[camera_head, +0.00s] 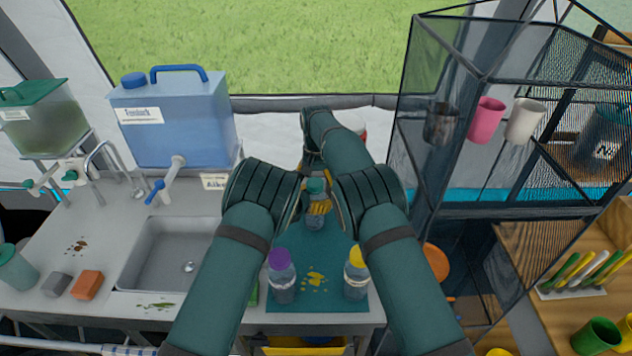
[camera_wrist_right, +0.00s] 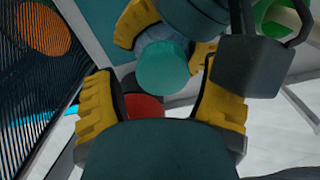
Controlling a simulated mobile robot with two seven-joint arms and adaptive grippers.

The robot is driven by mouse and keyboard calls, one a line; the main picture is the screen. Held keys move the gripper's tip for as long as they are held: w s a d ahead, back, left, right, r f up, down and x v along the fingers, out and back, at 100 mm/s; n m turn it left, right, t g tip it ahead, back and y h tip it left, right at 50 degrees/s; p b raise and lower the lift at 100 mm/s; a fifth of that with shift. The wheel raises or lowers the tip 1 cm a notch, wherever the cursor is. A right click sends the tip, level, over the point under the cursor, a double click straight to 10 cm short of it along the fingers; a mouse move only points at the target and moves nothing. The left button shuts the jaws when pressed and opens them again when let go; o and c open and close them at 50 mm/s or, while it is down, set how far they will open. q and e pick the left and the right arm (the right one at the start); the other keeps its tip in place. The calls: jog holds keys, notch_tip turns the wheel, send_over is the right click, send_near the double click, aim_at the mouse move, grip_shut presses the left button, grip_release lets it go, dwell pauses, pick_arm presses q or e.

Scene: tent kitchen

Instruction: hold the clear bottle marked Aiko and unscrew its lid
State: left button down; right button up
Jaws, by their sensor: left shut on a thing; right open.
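A clear bottle (camera_head: 315,223) with a teal lid (camera_head: 316,186) stands over the teal mat, between my arms. Its marking is not readable. My left gripper (camera_head: 319,207) has its yellow fingers shut around the bottle below the lid. In the right wrist view the teal lid (camera_wrist_right: 163,67) faces the camera, with left-gripper fingers on both sides of the bottle. My right gripper (camera_wrist_right: 157,82) is open, its yellow fingers spread to either side of the lid; I see no contact with it. In the head view my arms mostly hide the right gripper.
On the mat (camera_head: 330,303) stand a purple-lidded bottle (camera_head: 281,282) and a yellow-lidded bottle (camera_head: 356,280), in front. A sink (camera_head: 165,255) and a blue water container (camera_head: 172,120) are left. A mesh rack (camera_head: 475,130) with cups stands right. A card reading Aiko (camera_head: 214,182) is partly hidden.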

aim_at(316, 182)
jog(key=shift+o, duration=0.3)
notch_tip(316, 182, up, 4)
jog(key=shift+w+d+r+m, duration=0.1)
jog(key=shift+r+m, duration=0.6)
jog(key=shift+r, duration=0.15)
jog(key=shift+r+m, duration=0.6)
jog(key=shift+f, duration=3.8)
jog(key=c, duration=1.3)
jog(key=shift+n, duration=1.1)
jog(key=shift+r, duration=0.15)
